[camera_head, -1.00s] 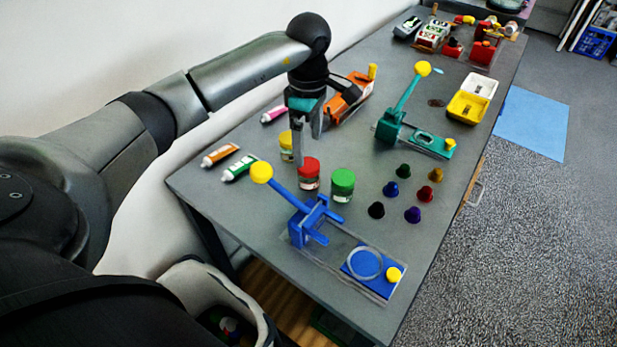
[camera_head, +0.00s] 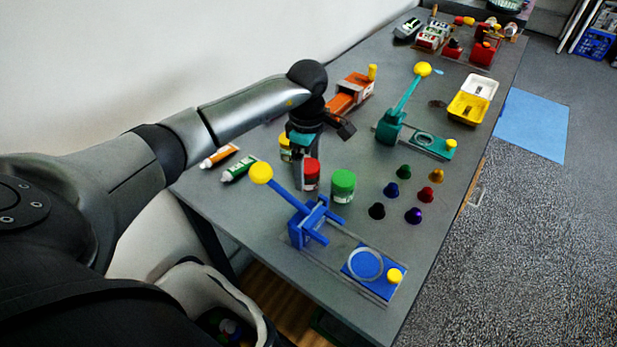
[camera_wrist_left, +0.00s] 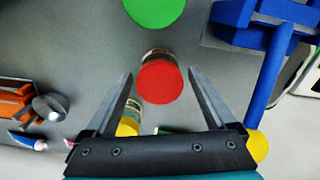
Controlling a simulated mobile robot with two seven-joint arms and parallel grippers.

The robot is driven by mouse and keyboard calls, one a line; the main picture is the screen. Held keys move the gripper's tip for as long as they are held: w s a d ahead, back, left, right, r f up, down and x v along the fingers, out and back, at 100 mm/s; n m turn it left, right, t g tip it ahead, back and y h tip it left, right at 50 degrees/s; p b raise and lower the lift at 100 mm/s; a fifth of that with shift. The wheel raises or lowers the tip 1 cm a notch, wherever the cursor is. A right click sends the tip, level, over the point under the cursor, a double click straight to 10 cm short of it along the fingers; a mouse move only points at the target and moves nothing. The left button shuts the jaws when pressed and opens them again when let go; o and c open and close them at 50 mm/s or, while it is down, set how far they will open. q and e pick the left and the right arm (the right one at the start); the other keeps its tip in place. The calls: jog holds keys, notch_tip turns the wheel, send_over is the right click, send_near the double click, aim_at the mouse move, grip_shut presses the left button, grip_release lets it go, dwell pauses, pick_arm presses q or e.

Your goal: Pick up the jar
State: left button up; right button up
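Three lidded jars stand on the grey table: a red-lidded jar (camera_head: 312,173), a green-lidded jar (camera_head: 343,185) and a yellow-lidded jar (camera_head: 285,148). My left gripper (camera_head: 303,172) points down at the red-lidded jar and partly covers it in the head view. In the left wrist view the fingers are open, with the red lid (camera_wrist_left: 160,82) between the tips; contact cannot be told. The green lid (camera_wrist_left: 155,10) lies beyond the tips. The yellow-lidded jar (camera_wrist_left: 130,119) is partly hidden near the gripper's palm. My right gripper is not in view.
A blue lever press (camera_head: 310,222) stands close in front of the jars. A teal press (camera_head: 392,125), an orange device (camera_head: 350,92) and several small coloured cones (camera_head: 397,189) are around. Paint tubes (camera_head: 219,156) lie to the left. Table (camera_head: 345,310) is bare at the front.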

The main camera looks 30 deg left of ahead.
pick_arm(q)
jog(key=c, duration=1.3)
jog(key=shift+r, duration=0.1)
jog(key=shift+c, duration=0.2)
